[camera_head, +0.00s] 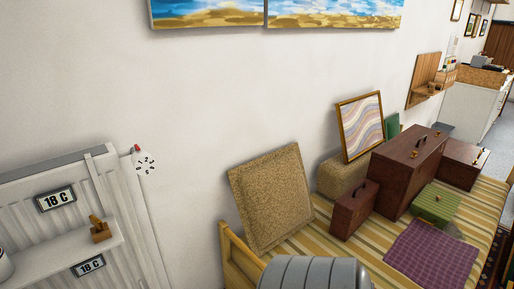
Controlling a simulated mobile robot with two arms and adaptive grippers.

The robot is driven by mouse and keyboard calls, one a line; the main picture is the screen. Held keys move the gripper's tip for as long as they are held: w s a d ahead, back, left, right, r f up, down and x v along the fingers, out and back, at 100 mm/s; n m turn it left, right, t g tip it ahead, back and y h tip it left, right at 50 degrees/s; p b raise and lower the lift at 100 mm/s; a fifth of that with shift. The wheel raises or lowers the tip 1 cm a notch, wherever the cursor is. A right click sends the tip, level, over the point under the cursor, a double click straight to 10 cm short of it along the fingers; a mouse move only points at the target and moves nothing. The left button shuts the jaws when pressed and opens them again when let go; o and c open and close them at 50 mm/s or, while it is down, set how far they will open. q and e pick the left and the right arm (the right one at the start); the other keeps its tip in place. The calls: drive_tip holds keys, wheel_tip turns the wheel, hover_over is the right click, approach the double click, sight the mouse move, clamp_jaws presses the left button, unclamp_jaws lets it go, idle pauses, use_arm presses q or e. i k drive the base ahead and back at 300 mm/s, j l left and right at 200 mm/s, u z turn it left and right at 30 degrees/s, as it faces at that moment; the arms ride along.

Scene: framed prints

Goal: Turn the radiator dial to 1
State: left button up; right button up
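The radiator dial (138,154) is at the left in the head view, by the upper right corner of the white radiator (133,205). It is small and pale, with a red mark at its upper left. Black numbers and ticks (147,165) show on the wall just right of and below it. They are too small to read surely, and I cannot tell which number the dial points to. Neither of my grippers is in view, and nothing touches the dial.
A shelf (62,251) with a small wooden object (99,230) crosses the radiator front. A bed (385,243) at the right holds a cushion (272,198) and several brown cases (408,168). The wall between dial and cushion is bare.

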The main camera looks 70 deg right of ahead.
sight(143, 164)
drive_tip(key=z, duration=1.45)
